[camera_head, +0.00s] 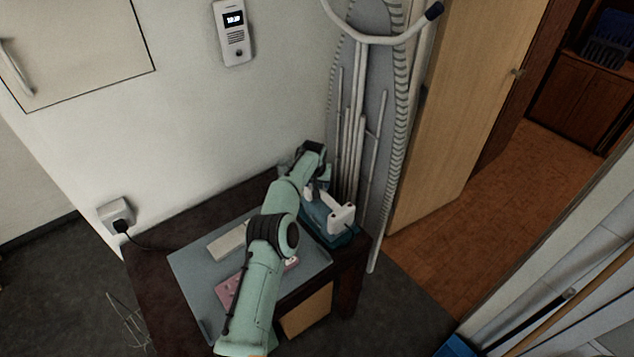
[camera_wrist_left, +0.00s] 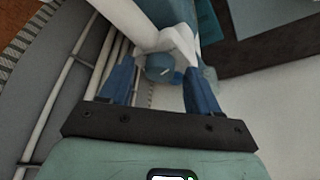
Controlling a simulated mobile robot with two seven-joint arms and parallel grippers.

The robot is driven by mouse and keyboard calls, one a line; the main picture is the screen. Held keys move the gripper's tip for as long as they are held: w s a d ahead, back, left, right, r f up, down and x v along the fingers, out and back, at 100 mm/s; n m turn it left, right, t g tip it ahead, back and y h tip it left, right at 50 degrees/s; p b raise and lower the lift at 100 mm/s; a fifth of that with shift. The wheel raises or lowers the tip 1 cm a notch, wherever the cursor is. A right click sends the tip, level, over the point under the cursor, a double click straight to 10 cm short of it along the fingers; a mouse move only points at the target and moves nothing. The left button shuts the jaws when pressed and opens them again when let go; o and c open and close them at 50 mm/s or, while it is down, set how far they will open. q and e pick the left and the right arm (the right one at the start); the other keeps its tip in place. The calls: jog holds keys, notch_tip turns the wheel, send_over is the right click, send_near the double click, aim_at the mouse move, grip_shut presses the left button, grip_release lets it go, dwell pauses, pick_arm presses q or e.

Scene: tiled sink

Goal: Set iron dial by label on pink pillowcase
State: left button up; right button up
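The teal and white iron (camera_head: 342,217) stands on the dark table, right of my left arm. The pink pillowcase (camera_head: 230,292) lies folded on a grey mat, partly covered by my arm; its label cannot be read. In the left wrist view, the blue fingers of my left gripper (camera_wrist_left: 161,72) are spread apart. The iron's white body (camera_wrist_left: 178,40) and a round blue-teal dial (camera_wrist_left: 160,67) show between and beyond them. I cannot tell whether a finger touches the dial, and its setting is not readable. My right gripper is out of view.
A cream folded cloth (camera_head: 228,243) lies on the grey mat (camera_head: 200,268). An ironing board (camera_head: 362,90) leans upright against the wall behind the iron. A plug with a cord (camera_head: 118,218) is at the wall on the left. A wooden door (camera_head: 470,90) stands to the right.

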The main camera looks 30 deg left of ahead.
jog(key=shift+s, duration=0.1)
pick_arm(q)
jog(key=shift+s+r, duration=0.1)
jog(key=shift+r, duration=0.25)
jog(key=b+v, duration=0.2)
jog(key=v, duration=1)
jog(key=shift+s+r, duration=0.15)
jog(key=shift+r, duration=0.15)
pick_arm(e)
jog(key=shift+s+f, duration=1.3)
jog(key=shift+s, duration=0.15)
pick_arm(q)
jog(key=shift+d, duration=0.15)
jog(key=p+x, duration=0.2)
jog(key=x, duration=1)
jog(key=shift+f, duration=0.2)
jog(key=shift+w+f, duration=0.25)
jog(key=shift+f, duration=0.25)
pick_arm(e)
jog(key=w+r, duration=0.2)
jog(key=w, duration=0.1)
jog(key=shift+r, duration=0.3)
